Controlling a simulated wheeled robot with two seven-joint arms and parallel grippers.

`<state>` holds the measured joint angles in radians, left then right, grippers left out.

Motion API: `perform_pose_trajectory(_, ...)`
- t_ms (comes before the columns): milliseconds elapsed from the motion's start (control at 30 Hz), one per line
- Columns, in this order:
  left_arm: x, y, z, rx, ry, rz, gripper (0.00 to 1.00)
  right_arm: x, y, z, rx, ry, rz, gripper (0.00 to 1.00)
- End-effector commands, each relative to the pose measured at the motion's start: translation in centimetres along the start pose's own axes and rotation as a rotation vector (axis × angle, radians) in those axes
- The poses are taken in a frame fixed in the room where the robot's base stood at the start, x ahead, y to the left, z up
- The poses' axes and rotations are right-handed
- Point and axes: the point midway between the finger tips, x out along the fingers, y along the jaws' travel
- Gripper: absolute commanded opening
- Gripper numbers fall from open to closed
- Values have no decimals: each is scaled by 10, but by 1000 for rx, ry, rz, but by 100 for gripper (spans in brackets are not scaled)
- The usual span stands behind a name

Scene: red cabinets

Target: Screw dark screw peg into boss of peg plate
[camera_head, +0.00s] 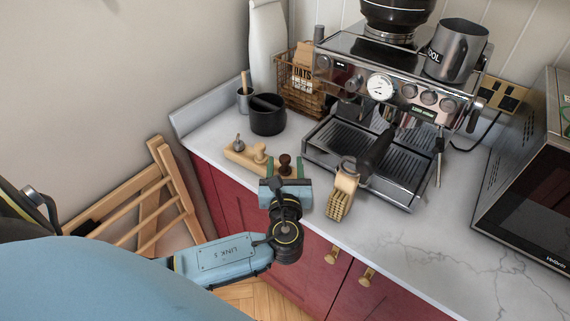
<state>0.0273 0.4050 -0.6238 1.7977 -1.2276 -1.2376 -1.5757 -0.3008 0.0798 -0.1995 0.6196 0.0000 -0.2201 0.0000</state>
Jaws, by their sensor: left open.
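The wooden peg plate (238,155) lies on the white counter near its front left part. A metal piece and a light round-topped peg (260,152) stand on it. The dark screw peg (285,160) is brown with a rounded top and shows just beyond my left gripper (285,167). That gripper is open, with its green-tipped fingers apart on either side of the dark peg. Its body hides the peg's lower part and the near right end of the plate, so I cannot tell what the peg rests on. The boss cannot be made out. My right gripper is not in view.
A black pot (267,116) stands behind the plate. A microwave (530,170) is far right. The front right counter is clear.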

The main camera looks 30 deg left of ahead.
Motion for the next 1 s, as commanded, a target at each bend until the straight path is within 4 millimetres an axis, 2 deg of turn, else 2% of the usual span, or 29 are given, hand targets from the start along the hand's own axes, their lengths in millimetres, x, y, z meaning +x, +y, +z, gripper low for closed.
perform_pose_trajectory(133,17,0,0,1,0,0,50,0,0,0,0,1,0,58)
perform_pose_trajectory(400,20,0,0,-1,1,0,50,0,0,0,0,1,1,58)
perform_pose_trajectory(767,20,0,0,0,1,0,4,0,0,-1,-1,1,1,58)
perform_pose_trajectory(1000,20,0,2,-1,1,0,3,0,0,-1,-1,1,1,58)
